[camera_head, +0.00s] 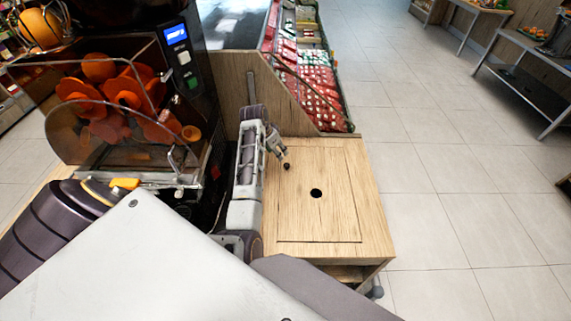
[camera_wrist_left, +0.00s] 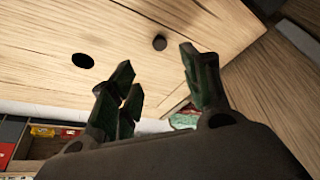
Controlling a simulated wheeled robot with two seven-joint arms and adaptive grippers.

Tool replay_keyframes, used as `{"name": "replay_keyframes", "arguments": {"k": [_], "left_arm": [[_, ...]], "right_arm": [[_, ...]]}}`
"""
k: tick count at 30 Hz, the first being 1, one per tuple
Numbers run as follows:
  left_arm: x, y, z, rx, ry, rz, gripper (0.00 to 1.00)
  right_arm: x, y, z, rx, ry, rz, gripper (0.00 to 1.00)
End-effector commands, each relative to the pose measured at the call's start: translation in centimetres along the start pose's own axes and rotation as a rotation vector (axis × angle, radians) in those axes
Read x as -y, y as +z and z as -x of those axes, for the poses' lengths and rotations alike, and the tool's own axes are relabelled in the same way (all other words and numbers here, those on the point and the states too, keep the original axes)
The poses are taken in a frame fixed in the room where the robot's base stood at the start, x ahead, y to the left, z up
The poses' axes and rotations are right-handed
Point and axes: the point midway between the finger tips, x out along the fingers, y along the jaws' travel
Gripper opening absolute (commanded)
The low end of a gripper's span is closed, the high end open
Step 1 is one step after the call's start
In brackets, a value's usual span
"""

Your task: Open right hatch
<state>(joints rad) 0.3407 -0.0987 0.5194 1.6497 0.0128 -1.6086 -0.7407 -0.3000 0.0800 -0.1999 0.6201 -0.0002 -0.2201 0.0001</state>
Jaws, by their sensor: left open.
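The right hatch (camera_head: 335,215) is a square wooden panel, flush with the top of the wooden counter, its outline seam showing as shut. It has a round black hole (camera_head: 316,193) and a small dark knob (camera_head: 286,167) near its far left part. In the left wrist view the hole (camera_wrist_left: 82,60) is left of the fingers and the knob (camera_wrist_left: 159,43) shows between and just beyond the fingertips. My left gripper (camera_head: 281,155) is open beside the knob; its spread fingers (camera_wrist_left: 156,57) hold nothing. Whether they touch the knob cannot be told. My right gripper is not in view.
The juicer (camera_head: 190,60), with orange parts behind a clear cover, stands left of my left arm. A wooden panel (camera_head: 240,85) and a display of red packages (camera_head: 305,80) stand behind the counter. Tiled floor (camera_head: 450,190) lies clear to the right.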

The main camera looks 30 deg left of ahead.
Motion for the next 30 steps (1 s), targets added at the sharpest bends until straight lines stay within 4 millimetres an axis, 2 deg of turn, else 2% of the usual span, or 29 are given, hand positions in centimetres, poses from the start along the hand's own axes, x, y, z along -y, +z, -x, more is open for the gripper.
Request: {"name": "replay_keyframes", "arguments": {"k": [30], "left_arm": [[-0.1, 0.0, -10.2, 0.0, 0.002, 0.0, 0.47]], "right_arm": [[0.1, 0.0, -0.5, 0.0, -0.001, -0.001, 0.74]]}}
